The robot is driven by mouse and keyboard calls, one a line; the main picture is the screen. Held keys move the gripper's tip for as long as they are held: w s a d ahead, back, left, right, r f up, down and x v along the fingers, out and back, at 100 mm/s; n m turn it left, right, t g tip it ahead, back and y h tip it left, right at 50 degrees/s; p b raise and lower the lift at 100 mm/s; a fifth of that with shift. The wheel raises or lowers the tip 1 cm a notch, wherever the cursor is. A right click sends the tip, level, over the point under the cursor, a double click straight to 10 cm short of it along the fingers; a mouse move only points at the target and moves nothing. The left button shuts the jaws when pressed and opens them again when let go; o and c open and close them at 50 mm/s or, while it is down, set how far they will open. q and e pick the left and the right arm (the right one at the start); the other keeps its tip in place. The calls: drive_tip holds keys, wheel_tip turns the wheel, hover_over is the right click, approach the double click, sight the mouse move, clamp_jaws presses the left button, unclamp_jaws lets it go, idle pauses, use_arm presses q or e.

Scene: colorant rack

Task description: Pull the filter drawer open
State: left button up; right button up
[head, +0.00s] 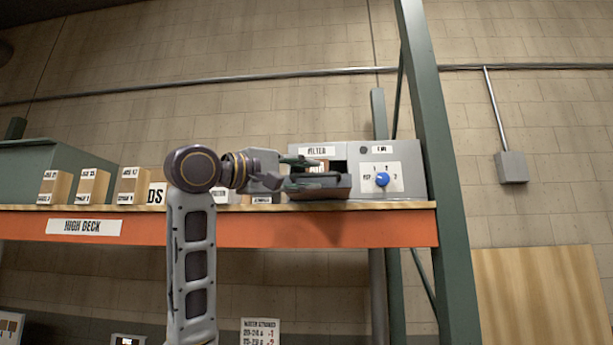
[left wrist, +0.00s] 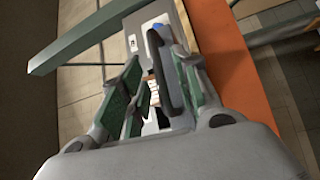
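The grey filter unit (head: 316,151), labelled FILTER, stands at the right end of the high deck. Its drawer (head: 335,192) appears to stick out below a dark opening, so it looks partly open. My left gripper (head: 306,173) is in front of the unit, its fingers spread one above the other. In the left wrist view a dark curved bar (left wrist: 166,75), apparently the drawer handle, lies between the green-padded fingers, close to the right one. A gap shows towards the left finger. The fingers partly hide the drawer front. My right gripper is not in view.
A panel with a blue knob (head: 382,179) is right of the drawer. A green rack post (head: 437,150) rises beyond it. Several labelled boxes (head: 92,186) stand left on the deck, above the orange beam (head: 270,229).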

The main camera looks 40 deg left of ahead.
use_arm(q)
drive_tip(key=v, duration=1.1)
drive_tip(key=shift+f, duration=0.1)
idle(0.4)
